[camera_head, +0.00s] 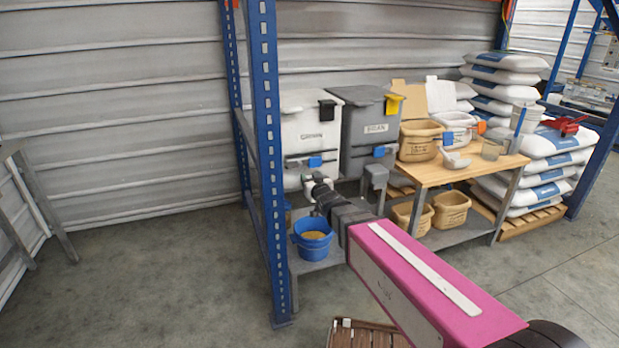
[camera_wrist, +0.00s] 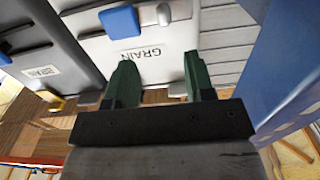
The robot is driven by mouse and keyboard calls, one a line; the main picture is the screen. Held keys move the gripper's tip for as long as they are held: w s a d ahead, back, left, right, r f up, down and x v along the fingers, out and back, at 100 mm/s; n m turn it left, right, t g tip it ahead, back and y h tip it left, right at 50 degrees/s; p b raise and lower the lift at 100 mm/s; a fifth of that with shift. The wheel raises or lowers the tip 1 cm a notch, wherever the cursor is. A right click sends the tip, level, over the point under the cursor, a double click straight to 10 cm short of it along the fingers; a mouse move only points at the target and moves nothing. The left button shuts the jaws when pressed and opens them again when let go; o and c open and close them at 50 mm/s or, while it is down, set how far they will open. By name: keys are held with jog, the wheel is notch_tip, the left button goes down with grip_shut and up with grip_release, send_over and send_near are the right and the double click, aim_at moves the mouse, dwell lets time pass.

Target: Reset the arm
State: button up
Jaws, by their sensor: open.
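My gripper (camera_head: 311,184) is in front of the lower part of the white hopper (camera_head: 303,113) in the head view, at the end of my stretched-out pink and dark arm. In the wrist view my gripper (camera_wrist: 161,75) shows two green fingers spread apart with nothing between them. Behind them is the white hopper's front (camera_wrist: 150,38), with its GRAIN label upside down and a blue slide handle (camera_wrist: 119,21). I cannot tell the exact gap between fingers and hopper.
A blue bucket (camera_head: 312,245) with yellowish contents stands below my gripper. A blue rack post (camera_head: 268,165) rises close left of my arm. The grey BRAN hopper (camera_head: 371,129) and a wooden table (camera_head: 445,174) with tubs are right. Floor at left is clear.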

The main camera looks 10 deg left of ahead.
jog(key=s+d+f+m+g+h, duration=0.1)
jog(key=d+f+g+h, duration=0.15)
jog(key=d+f, duration=0.4)
jog(key=d+f+m+g+h, duration=0.2)
jog(key=d+f+h, duration=0.1)
jog(key=d, duration=0.6)
jog(key=s+d+f+m+g+h, duration=0.1)
jog(key=d+f+g+h, duration=0.1)
jog(key=d+f, duration=0.45)
jog(key=s+d+f+m+g+h, duration=0.1)
jog(key=s+d+f+g, duration=0.1)
jog(key=s+d+g, duration=0.2)
jog(key=s+d+f+m+g, duration=0.1)
jog(key=s+d+f+g, duration=0.1)
jog(key=s+d+g, duration=0.3)
jog(key=s+d, duration=0.4)
jog(key=d, duration=0.4)
jog(key=shift+s+h, duration=0.35)
jog(key=shift+s, duration=0.05)
